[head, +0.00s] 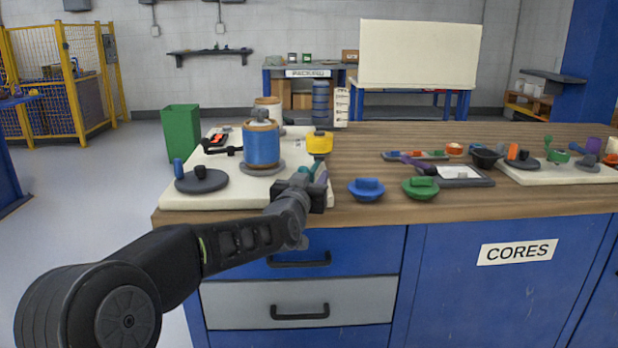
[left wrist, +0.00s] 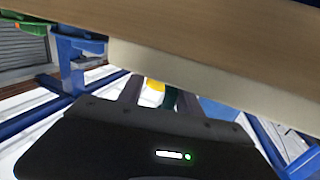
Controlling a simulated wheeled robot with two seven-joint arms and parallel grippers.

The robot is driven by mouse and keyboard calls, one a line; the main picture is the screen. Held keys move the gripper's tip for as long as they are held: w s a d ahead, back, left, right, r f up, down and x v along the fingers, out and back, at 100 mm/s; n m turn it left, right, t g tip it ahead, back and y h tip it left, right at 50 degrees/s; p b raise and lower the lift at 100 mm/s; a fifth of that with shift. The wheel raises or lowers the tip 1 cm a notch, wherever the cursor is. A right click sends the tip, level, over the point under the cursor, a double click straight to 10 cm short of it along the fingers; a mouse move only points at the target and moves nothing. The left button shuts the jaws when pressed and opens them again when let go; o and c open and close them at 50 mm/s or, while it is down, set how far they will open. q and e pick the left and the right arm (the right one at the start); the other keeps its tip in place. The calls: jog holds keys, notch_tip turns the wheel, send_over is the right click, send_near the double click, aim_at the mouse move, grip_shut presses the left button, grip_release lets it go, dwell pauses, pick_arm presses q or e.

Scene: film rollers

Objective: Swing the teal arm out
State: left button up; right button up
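The teal arm (head: 317,167) shows only as a small piece at the right edge of the cream board (head: 230,200), partly hidden behind my left gripper (head: 312,186). The blue film roll (head: 261,144) stands upright on a grey disc, left of the gripper. In the left wrist view, my left gripper's two fingers (left wrist: 158,98) are apart. A teal piece (left wrist: 171,97) shows between them, nearer the right finger; I cannot tell whether they touch. A yellow patch shows beyond, to its left. My right gripper is not in view.
A dark disc with a knob (head: 202,180) lies on the board's left. A green bin (head: 181,133) stands behind it. The yellow spool (head: 319,142) is behind the gripper. Blue (head: 366,189) and green (head: 420,188) dishes sit to the right. The wooden counter's back middle is clear.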

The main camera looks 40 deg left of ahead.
pick_arm(q)
jog(key=shift+s+a, duration=0.15)
jog(key=shift+a, duration=0.05)
dwell(0.4)
jog(key=shift+s+d+r, duration=0.1)
jog(key=shift+s+d, duration=0.05)
jog(key=shift+s, duration=0.3)
jog(key=p+v, duration=0.1)
jog(key=v, duration=0.5)
jog(key=shift+d+p, duration=0.1)
jog(key=shift+p, duration=0.2)
jog(key=shift+s+d, duration=0.2)
jog(key=shift+s, duration=0.15)
